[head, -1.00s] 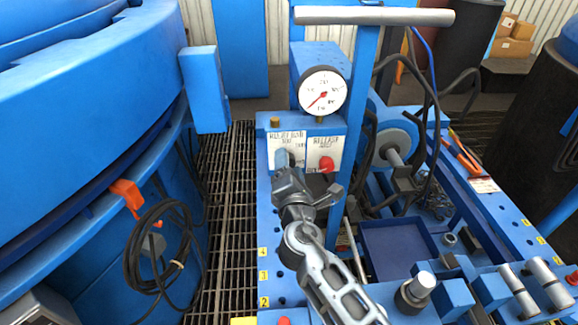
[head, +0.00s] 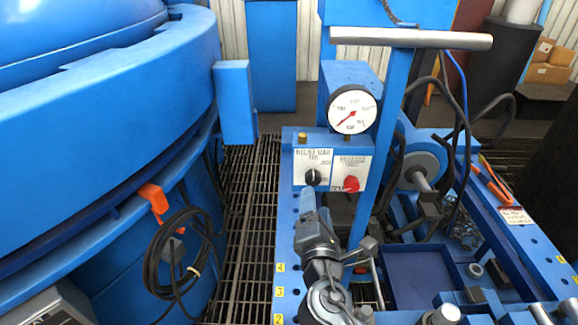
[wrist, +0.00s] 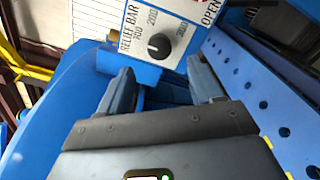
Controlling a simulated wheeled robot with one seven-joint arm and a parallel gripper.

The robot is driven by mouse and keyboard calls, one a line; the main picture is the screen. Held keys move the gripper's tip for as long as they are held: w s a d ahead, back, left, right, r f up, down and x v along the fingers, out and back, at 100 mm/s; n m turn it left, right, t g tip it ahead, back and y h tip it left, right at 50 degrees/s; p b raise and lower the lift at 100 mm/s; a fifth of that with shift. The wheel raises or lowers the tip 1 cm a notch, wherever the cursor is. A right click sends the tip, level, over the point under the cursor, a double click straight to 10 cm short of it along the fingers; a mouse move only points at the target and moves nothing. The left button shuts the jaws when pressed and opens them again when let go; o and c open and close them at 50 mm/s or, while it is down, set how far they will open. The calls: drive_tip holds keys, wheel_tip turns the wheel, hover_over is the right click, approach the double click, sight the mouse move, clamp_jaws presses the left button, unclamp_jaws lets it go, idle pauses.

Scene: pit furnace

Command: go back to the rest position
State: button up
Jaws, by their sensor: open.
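My gripper (head: 316,208) is open and empty, just in front of and below the white-labelled valve panel in the head view. In the wrist view its two fingers (wrist: 160,78) stand apart, with nothing between them. The black relief knob (head: 312,177) is in plain sight on the panel's left half, beyond the fingertips and apart from them. The knob (wrist: 158,46) also shows in the wrist view, with a numbered scale around it. A red release knob (head: 350,184) sits on the panel's right half. Part of my forearm runs out of the bottom of the head view.
A pressure gauge (head: 351,108) stands above the panel. A grey crossbar (head: 410,38) on a blue post rises close to its right. The big blue furnace (head: 90,130) fills the left, with a coiled black cable (head: 180,255). A blue tray (head: 415,275) lies at right.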

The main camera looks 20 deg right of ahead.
drive_tip(key=s+f+m+g+y+p, duration=0.1)
drive_tip(key=s+f+m+y, duration=0.25)
drive_tip(key=s, duration=0.85)
drive_tip(key=s+f+m+g+y+p, duration=0.1)
drive_tip(key=s+f+m+g+y, duration=0.3)
drive_tip(key=s, duration=0.8)
drive_tip(key=s+d+r+m+t+h, duration=0.2)
drive_tip(key=s+r+m, duration=1.1)
drive_tip(key=s+r, duration=0.3)
drive_tip(key=shift+s+d+t+p, duration=0.3)
drive_tip(key=shift+s+p, duration=0.15)
drive_tip(key=shift+s, duration=0.65)
